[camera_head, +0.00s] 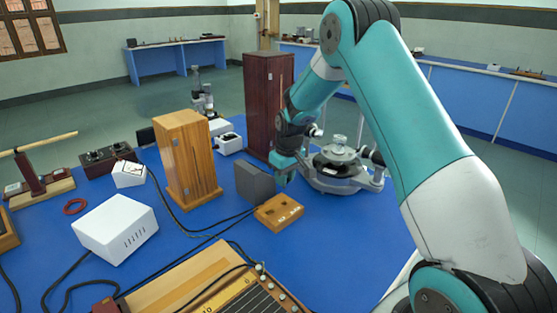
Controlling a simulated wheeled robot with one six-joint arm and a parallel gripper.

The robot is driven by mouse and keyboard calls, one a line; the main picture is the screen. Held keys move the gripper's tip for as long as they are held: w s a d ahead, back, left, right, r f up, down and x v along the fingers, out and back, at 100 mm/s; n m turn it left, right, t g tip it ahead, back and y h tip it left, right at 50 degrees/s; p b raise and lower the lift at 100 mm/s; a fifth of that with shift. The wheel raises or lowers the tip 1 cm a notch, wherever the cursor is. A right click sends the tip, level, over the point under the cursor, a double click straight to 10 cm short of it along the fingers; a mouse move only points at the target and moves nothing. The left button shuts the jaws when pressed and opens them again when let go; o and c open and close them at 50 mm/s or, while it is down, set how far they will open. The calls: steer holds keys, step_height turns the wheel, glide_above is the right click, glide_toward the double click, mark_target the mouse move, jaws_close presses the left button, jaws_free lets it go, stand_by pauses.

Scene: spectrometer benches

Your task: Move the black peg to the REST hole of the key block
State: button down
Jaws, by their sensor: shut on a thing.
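The key block (279,212) is a small light-brown wooden block with dark holes in its top, on the blue bench top. Its hole labels are too small to read. I see no peg standing clear elsewhere on the block. I cannot tell whether the gripper touches the block.
The grey slab (254,184) stands left of my gripper. A spectrometer (340,168) with a round metal base is close on the right. A tall dark-red wooden box (267,95) and a lighter wooden box (187,158) stand behind and left. Black cables cross the bench left of the block.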

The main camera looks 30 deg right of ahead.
steer(key=shift+d+f+b, duration=0.1)
steer(key=shift+f+b, duration=2.2)
steer(key=shift+f, duration=1.3)
steer(key=c, duration=0.9)
jaws_free()
steer(key=shift+c, duration=0.2)
steer(key=shift+r, duration=0.1)
step_height(320, 180, up, 17)
steer(key=s, duration=0.2)
steer(key=shift+d+b, duration=0.2)
steer(key=shift+b, duration=0.1)
